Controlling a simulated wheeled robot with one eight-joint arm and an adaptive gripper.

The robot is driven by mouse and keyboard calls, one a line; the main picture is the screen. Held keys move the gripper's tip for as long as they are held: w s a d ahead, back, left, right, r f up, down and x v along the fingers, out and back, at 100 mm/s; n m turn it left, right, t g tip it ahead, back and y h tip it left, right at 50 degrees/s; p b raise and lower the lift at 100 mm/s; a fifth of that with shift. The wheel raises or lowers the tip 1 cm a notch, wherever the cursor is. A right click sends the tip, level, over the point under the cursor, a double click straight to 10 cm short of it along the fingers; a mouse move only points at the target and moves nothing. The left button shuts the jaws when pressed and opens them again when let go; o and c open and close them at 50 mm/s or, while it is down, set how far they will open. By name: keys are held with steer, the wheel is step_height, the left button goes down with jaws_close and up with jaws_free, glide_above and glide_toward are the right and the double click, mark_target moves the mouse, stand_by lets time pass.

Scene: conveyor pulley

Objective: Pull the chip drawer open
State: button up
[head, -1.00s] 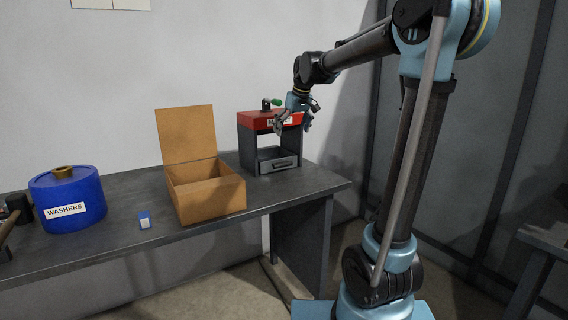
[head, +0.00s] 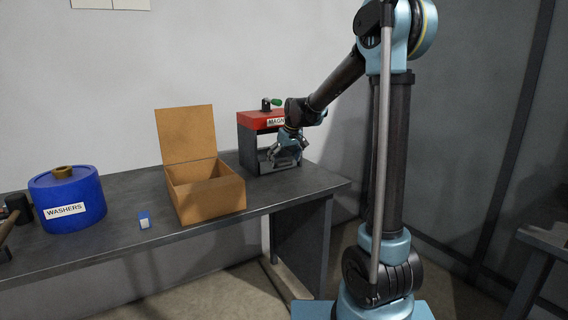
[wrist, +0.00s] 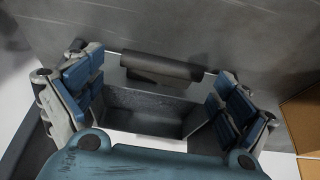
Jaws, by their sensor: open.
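The chip drawer (wrist: 150,108) is a grey open-topped box low in the red-topped magnet unit (head: 258,121). In the head view my gripper (head: 286,153) is in front of the drawer and hides most of it. In the wrist view my gripper (wrist: 158,80) is open, with one blue-padded finger on each side of the drawer's dark handle bar (wrist: 160,68). Gaps show between the fingers and the bar's ends. How far the drawer stands out of the unit is hard to tell.
An open cardboard box (head: 212,196) stands on the grey bench (head: 110,247) left of the unit. A blue washers tub (head: 68,203) and a small blue-and-white block (head: 144,220) lie farther left. The bench's front right corner is clear.

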steer(key=shift+w+f, duration=0.1)
steer(key=shift+f, duration=0.25)
steer(key=c, duration=1.5)
steer(key=s+d, duration=0.2)
steer(key=s, duration=0.1)
steer(key=s+d, duration=0.3)
steer(key=s, duration=0.1)
steer(key=s+d, duration=0.2)
steer(key=s, duration=0.2)
steer(key=shift+d+r, duration=0.1)
steer(key=shift+d, duration=0.25)
steer(key=o, duration=1.3)
steer(key=shift+o, duration=1)
steer(key=shift+s, duration=0.1)
steer(key=shift+a, duration=0.1)
steer(key=shift+s, duration=0.1)
